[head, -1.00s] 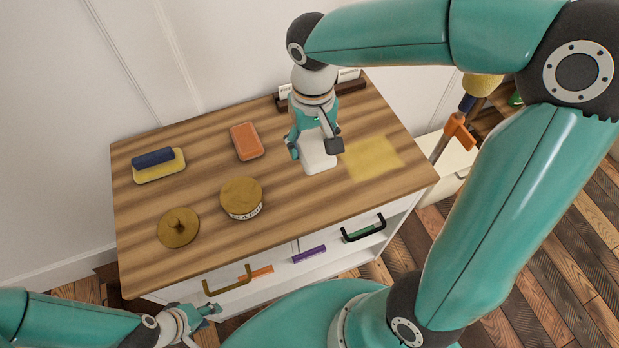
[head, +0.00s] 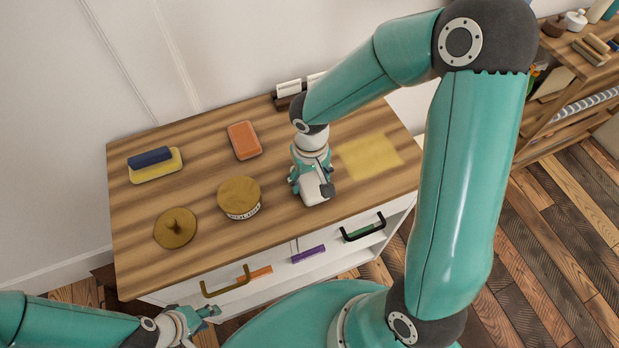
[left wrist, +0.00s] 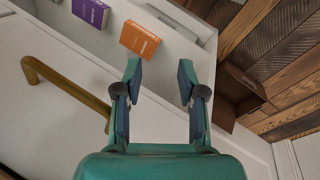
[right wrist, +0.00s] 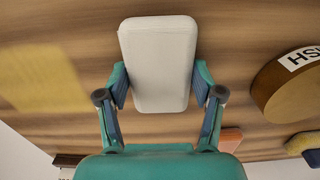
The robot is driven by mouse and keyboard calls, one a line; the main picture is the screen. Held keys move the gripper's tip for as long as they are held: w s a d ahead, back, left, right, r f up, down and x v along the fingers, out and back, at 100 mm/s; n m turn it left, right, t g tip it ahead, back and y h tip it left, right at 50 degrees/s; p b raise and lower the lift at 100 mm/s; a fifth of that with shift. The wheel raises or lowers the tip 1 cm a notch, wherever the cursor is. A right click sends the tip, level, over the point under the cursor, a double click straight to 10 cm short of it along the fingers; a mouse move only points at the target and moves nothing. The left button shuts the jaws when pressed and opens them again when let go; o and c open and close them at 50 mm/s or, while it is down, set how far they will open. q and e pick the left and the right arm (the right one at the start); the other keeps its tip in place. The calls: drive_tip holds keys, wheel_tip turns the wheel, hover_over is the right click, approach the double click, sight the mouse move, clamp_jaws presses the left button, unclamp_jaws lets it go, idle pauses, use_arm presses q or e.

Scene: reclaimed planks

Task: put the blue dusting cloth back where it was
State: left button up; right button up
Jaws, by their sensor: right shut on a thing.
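A dark blue item (head: 150,157) lies on a yellow block (head: 160,174) at the left of the wooden top; I cannot tell for certain whether it is the dusting cloth. In the right wrist view the blue item (right wrist: 314,157) shows at the edge. My right gripper (head: 312,183) is shut on a white block (right wrist: 158,65) over the middle of the top, near its front edge. In the head view the white block (head: 316,190) is partly hidden by the gripper. My left gripper (left wrist: 158,75) is open and empty, low in front of the cabinet.
A yellow patch (head: 370,155) lies flat right of my right gripper. An orange block (head: 244,140), a round labelled tin (head: 239,197) and a knobbed lid (head: 175,228) stand on the top. Purple (left wrist: 92,12) and orange boxes (left wrist: 140,41) lie below, beside a brass handle (left wrist: 65,90).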

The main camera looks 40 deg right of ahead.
sight(310, 181)
drive_tip(key=shift+f, duration=0.1)
drive_tip(key=o, duration=1.2)
drive_tip(key=shift+r, duration=0.2)
wheel_tip(310, 181, up, 12)
drive_tip(key=shift+p, duration=0.45)
